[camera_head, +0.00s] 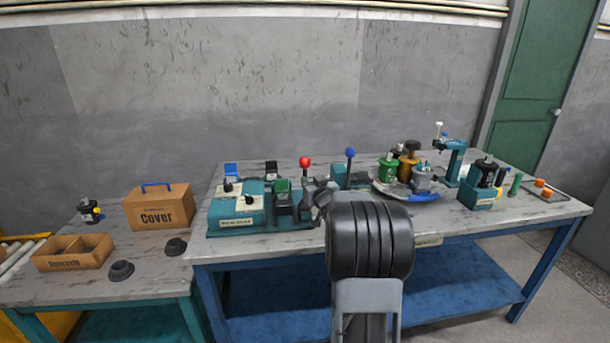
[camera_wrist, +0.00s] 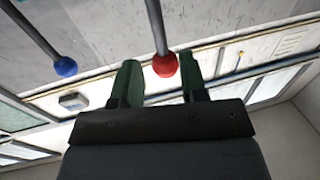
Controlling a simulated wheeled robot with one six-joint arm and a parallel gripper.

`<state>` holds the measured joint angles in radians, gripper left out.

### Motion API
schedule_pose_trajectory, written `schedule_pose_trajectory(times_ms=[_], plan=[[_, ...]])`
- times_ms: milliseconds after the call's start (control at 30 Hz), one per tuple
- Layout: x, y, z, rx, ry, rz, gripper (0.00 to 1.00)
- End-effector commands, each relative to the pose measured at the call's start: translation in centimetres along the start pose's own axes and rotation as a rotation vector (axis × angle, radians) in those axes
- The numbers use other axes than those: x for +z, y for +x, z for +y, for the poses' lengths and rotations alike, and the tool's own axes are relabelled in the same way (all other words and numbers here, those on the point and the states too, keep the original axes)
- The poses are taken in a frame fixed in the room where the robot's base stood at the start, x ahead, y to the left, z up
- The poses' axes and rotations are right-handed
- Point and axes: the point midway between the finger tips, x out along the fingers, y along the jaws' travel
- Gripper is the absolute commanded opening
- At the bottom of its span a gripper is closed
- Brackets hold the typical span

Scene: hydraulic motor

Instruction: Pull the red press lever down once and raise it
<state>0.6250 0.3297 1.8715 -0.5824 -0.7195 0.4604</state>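The red press lever shows a red ball knob (camera_head: 305,162) on a dark stem, standing upright at the press station on the main table in the head view. In the wrist view the red knob (camera_wrist: 165,64) lies between the two dark green fingers of my gripper (camera_wrist: 159,64), near their tips, on a grey rod. I cannot tell the knob's depth relative to the fingertips. In the head view my arm covers part of the bench, and the fingers are not clearly made out.
A blue-knobbed lever (camera_head: 350,153) stands to the right of the red one; its knob also shows in the wrist view (camera_wrist: 65,66). A teal station (camera_head: 237,208) is at left, a turntable with motor parts (camera_head: 404,190) at right. A Cover box (camera_head: 158,207) stands on the left table.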

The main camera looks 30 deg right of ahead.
Motion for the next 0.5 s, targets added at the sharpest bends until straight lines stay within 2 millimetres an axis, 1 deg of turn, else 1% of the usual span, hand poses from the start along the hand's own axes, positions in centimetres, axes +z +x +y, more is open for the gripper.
schedule_pose_trajectory(times_ms=[33, 200, 333, 500], plan=[[0.1, 1.0, -0.1, -0.002, 0.0, -0.002, 0.4], [0.1, 3.7, -0.1, -0.001, 0.0, -0.002, 0.4], [0.0, 5.1, -0.1, -0.001, 0.0, -0.002, 0.4], [0.0, 6.1, -0.1, 0.0, 0.0, -0.001, 0.4]])
